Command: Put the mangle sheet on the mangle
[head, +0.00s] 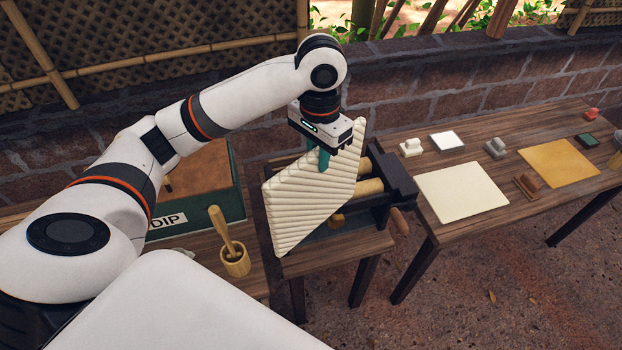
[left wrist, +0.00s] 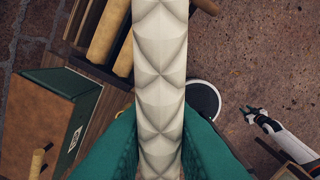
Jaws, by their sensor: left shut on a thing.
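The mangle sheet (head: 300,215), cream with a ribbed surface, hangs tilted in the head view. My left gripper (head: 320,160) is shut on its upper part, with teal fingers on it. In the left wrist view the sheet (left wrist: 160,70) shows edge-on, with a finger of the left gripper (left wrist: 160,125) on each side. The mangle (head: 398,180), a dark frame with wooden rollers (head: 370,188) and a crank handle (head: 399,222), stands behind the sheet, which hides its left part. My right gripper (left wrist: 250,115) is small at the right of the left wrist view; its jaw state is unclear.
A green box marked DIP (head: 195,220) and a wooden cup with a stick (head: 235,262) stand left of the mangle. The right table (head: 400,170) holds a cream sheet (head: 462,192), a yellow sheet (head: 558,163), a wooden brush (head: 526,187) and several small blocks.

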